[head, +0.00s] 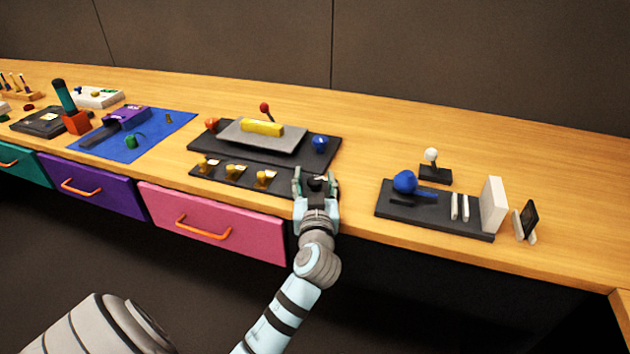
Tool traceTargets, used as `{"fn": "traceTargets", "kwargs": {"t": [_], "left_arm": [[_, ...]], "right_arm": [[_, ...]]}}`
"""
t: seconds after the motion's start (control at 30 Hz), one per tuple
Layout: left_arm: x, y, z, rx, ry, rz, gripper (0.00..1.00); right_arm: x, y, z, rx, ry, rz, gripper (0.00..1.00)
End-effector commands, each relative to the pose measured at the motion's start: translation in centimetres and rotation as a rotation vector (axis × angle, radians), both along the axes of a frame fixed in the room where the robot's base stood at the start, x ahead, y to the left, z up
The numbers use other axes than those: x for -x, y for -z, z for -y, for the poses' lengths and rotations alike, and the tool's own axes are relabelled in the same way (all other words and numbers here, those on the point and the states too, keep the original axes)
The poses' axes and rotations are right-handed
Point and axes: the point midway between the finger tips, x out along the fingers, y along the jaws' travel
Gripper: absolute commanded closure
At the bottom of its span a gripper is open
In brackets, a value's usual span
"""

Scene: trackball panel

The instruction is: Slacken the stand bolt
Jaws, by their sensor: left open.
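My left gripper (315,176) is open, at the table's front edge, with its fingers pointing away from me. It is at the right end of a dark strip (222,176) that bears several small yellow parts, and it hides that end. I cannot tell whether it touches the strip. I cannot pick out the stand bolt for certain. A small dark device (530,220) stands tilted on a white stand at the right; no bolt shows clearly on it. My right gripper is not in view.
Behind the strip lies a dark board (322,155) with a yellow block, red-tipped lever and blue knob. To the right is a trackball panel (430,216) with a blue ball (404,182) and upright white plate (493,204). Bare wood separates them. A blue mat (177,121) lies left.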

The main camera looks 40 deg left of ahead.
Motion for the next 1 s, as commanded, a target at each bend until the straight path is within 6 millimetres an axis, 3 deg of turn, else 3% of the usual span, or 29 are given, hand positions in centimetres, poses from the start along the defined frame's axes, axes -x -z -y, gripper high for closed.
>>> {"fn": "traceTargets", "kwargs": {"t": [0.17,0.4,0.57,1.0], "left_arm": [[0.0,-1.1,0.0,0.000,0.000,0.005,0.52],[0.0,-7.0,0.0,0.000,0.000,0.008,0.52],[0.0,-9.6,0.0,0.000,0.000,0.004,0.52],[0.0,-10.0,0.0,-0.001,0.000,-0.001,0.52]], "right_arm": [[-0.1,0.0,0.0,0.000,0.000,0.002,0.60],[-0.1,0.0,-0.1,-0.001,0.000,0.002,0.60],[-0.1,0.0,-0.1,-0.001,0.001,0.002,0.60],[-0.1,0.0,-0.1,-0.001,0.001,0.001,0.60]]}}
